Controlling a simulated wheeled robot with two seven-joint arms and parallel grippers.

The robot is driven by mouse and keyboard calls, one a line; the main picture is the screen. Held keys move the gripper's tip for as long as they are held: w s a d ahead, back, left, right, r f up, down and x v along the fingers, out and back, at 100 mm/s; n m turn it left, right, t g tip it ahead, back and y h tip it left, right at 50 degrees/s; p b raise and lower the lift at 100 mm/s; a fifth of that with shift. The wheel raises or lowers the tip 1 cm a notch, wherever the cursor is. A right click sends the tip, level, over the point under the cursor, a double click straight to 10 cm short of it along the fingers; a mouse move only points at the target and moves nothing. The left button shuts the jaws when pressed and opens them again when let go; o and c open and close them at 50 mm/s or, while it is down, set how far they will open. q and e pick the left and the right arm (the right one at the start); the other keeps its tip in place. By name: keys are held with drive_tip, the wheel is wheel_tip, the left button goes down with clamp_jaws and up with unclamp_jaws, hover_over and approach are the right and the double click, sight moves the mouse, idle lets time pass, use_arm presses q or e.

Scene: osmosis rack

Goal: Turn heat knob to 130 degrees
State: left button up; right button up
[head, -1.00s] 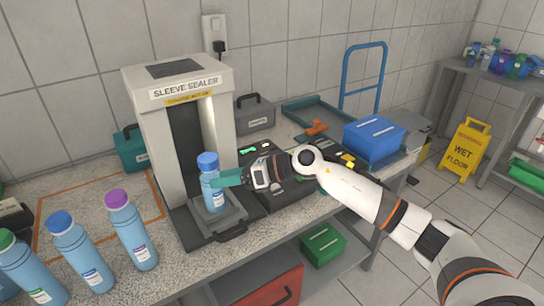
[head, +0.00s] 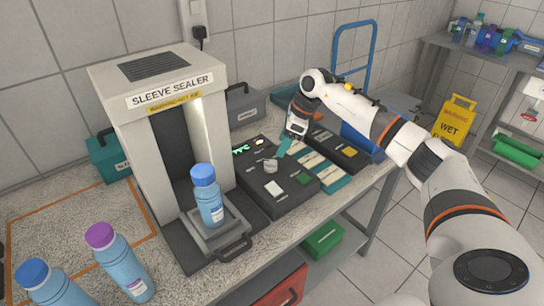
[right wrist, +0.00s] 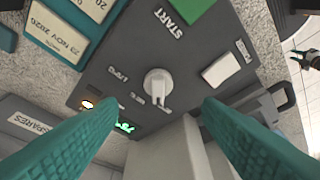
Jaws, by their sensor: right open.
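The heat knob (head: 271,165) is a small pale knob on top of the dark control box (head: 262,201). In the right wrist view the knob (right wrist: 157,85) shows whole, with its pointer ridge towards the bottom; the printed marks around it are hard to read. A green-lit display (head: 241,150) is on the box, its digits unclear. My right gripper (head: 284,146) is above the far right part of the box. In its wrist view its teal fingers (right wrist: 160,110) are open, apart on either side of the knob, not touching it. A tiny teal-tipped shape (right wrist: 304,60) may be my left gripper.
The box also has a white switch (head: 274,188) and a green START button (head: 303,179). A blue-capped bottle (head: 208,198) stands on the sleeve sealer's (head: 105,90) platform, left of the box. Teal date blocks (head: 328,178) lie to the right.

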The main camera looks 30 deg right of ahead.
sight(272, 161)
drive_tip(key=x, duration=0.4)
drive_tip(key=shift+w, duration=0.15)
drive_tip(key=shift+p+x, duration=0.5)
drive_tip(key=shift+x, duration=1.45)
use_arm(q)
drive_tip(key=shift+w+d+r, duration=0.1)
drive_tip(key=shift+w+r, duration=0.55)
drive_tip(key=shift+w, duration=0.25)
drive_tip(key=shift+s, duration=0.1)
use_arm(e)
drive_tip(key=shift+c, duration=0.6)
use_arm(q)
drive_tip(key=shift+s, duration=0.35)
use_arm(e)
drive_tip(key=c, duration=0.9)
